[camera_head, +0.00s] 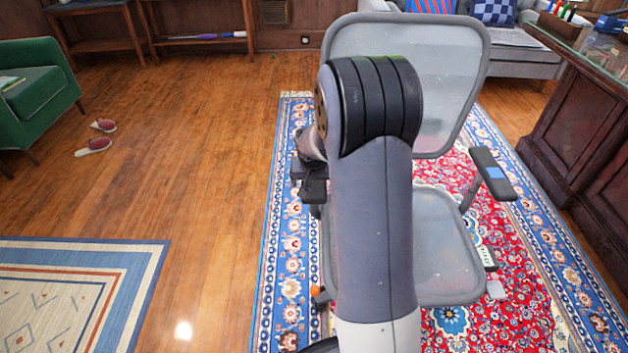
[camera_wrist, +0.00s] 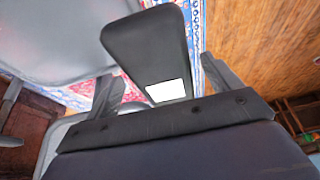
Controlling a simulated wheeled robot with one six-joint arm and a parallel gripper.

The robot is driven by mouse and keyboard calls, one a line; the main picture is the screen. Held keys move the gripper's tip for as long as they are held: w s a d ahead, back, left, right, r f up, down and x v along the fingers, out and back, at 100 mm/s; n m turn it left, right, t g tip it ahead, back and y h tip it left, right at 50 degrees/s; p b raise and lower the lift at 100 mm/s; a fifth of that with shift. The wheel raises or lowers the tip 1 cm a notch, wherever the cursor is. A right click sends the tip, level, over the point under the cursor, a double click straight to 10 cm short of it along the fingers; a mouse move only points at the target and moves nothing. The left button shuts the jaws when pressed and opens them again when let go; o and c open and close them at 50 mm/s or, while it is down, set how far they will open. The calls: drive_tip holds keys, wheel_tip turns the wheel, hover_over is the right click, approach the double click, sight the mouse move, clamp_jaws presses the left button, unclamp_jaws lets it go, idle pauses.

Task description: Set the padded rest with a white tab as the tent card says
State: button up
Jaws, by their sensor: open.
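The padded rest with a white tab (camera_wrist: 146,45) is a dark, long pad in the wrist view. Its white tab (camera_wrist: 166,91) faces me near the pad's close end. My gripper (camera_wrist: 161,68) is open, with one finger on each side of the pad; I cannot tell whether either finger touches it. In the head view my arm hides most of this rest. The office chair's other padded rest (camera_head: 488,168), with a blue tab (camera_head: 495,173), is on the right. I cannot make out a readable tent card.
The grey mesh chair (camera_head: 450,240) stands on a red and blue rug (camera_head: 510,310). A dark wooden desk (camera_head: 580,130) is close on the right. A green armchair (camera_head: 40,95) and slippers (camera_head: 95,146) are at the left. Wooden floor (camera_head: 200,170) lies free left of the chair.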

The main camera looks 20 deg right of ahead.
drive_tip(key=shift+r, duration=0.1)
drive_tip(key=p+v, duration=0.2)
drive_tip(key=v, duration=0.8)
drive_tip(key=shift+r+p, duration=0.3)
drive_tip(key=shift+p, duration=0.1)
drive_tip(key=shift+s, duration=0.1)
drive_tip(key=b+x, duration=0.3)
drive_tip(key=x, duration=0.8)
drive_tip(key=shift+f, duration=0.4)
drive_tip(key=shift+s+a+f+b, duration=0.1)
drive_tip(key=shift+f+b, duration=0.5)
drive_tip(key=shift+f, duration=0.05)
drive_tip(key=shift+r, duration=0.15)
